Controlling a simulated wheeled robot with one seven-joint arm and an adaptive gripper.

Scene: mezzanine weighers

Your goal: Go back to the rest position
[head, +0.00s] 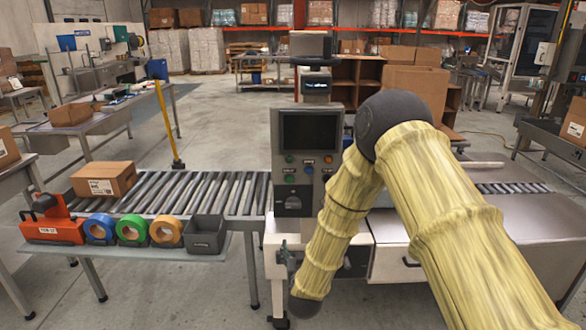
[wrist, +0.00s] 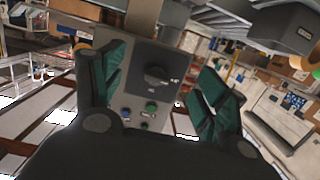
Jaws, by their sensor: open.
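My gripper (wrist: 158,88) shows in the wrist view with its two dark green fingers spread wide apart. I see nothing held between them. Beyond the fingers is a grey control panel (wrist: 142,90) with a black rotary knob and several coloured buttons, seen turned over. In the head view my arm, in a yellowish sleeve, bends down in front of the machine, with its lower end near the bottom centre. The gripper is hard to make out there. The same control panel (head: 307,185) stands left of my forearm, with a dark screen, buttons and a knob.
A roller conveyor (head: 215,190) runs left of the panel, bearing a cardboard box (head: 103,180). A front shelf holds a red tape dispenser (head: 55,224), tape rolls (head: 134,230) and a grey bin (head: 206,234). My arm hides part of the bench (head: 400,262) at right. Open floor (head: 225,110) lies behind the conveyor.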

